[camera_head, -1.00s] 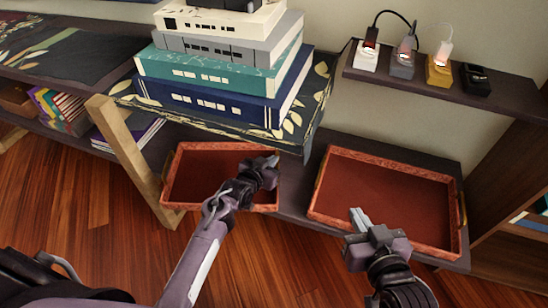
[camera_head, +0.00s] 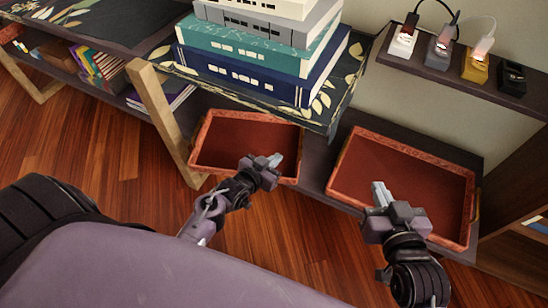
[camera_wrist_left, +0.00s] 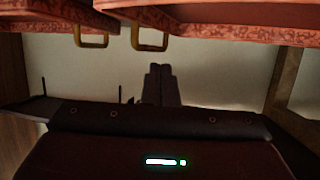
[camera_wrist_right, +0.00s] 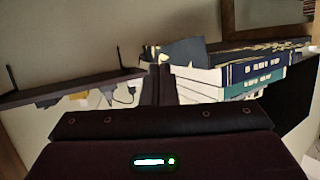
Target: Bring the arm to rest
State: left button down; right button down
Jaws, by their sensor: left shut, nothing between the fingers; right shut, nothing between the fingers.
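My left gripper (camera_head: 274,160) is shut and empty. In the head view it shows over the front right part of the left tray. Its closed fingers also show in the left wrist view (camera_wrist_left: 158,84), with tray rims and brass handles above them in the picture. My right gripper (camera_head: 379,192) is shut and empty. In the head view it shows over the left part of the right tray. Its closed fingers show dimly in the right wrist view (camera_wrist_right: 158,84), which looks upside down towards the books and the wall shelf.
Two empty red trays, left (camera_head: 222,143) and right (camera_head: 408,178), lie on the low shelf. A stack of large books (camera_head: 250,68) stands on the shelf above. Several small devices (camera_head: 438,52) sit on a wall shelf (camera_head: 453,78) at right. Wooden floor (camera_head: 120,165) is clear at left.

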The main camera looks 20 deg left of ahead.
pick_arm(q)
jog(key=shift+s, duration=0.3)
